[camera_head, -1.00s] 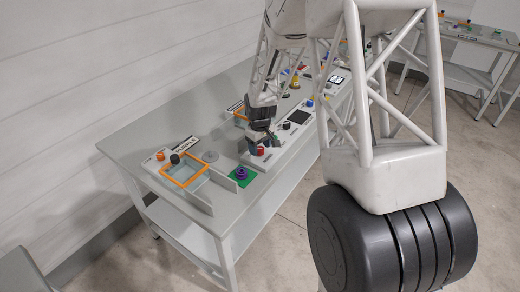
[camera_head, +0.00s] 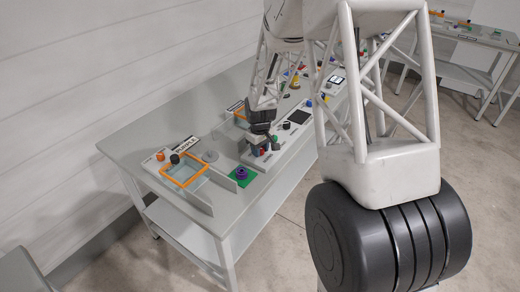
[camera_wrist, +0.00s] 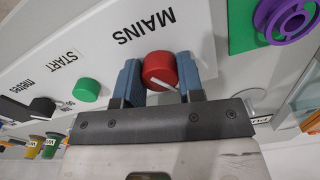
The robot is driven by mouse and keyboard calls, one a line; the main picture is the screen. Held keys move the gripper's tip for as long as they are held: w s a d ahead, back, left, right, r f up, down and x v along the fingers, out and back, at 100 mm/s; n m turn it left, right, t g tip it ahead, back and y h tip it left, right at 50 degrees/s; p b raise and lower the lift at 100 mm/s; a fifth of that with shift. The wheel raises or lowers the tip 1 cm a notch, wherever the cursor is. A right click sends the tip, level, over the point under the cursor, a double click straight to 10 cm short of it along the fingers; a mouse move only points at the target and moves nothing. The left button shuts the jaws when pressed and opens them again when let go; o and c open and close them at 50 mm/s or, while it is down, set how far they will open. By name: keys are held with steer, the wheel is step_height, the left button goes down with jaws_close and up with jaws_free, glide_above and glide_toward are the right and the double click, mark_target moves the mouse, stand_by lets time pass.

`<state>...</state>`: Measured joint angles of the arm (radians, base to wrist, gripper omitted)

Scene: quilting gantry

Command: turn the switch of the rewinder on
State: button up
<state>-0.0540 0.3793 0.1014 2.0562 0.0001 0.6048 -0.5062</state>
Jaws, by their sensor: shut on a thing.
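A red round knob (camera_wrist: 160,69) with a white pointer line sits on a light panel (camera_wrist: 205,30) beside the printed word MAINS. My gripper (camera_wrist: 159,62) has its two blue fingers on either side of this knob, shut on it. The pointer line lies aslant in the wrist view, toward the right finger. In the head view my gripper (camera_head: 264,147) is down at the near end of the panel on the table, and the knob is mostly hidden there. I cannot read a rewinder label.
A green START button (camera_wrist: 86,90) and a black knob (camera_wrist: 42,107) lie left of the red knob. A purple spool (camera_wrist: 286,20) stands on a green pad (camera_wrist: 241,28) to the right. An orange-framed tray (camera_head: 184,183) is at the table's near end.

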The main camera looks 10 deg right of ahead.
steer(key=shift+m, duration=0.4)
steer(key=m, duration=1.1)
stand_by(0.5)
steer(key=o, duration=0.9)
steer(key=shift+r, duration=0.1)
steer(key=shift+r, duration=3.8)
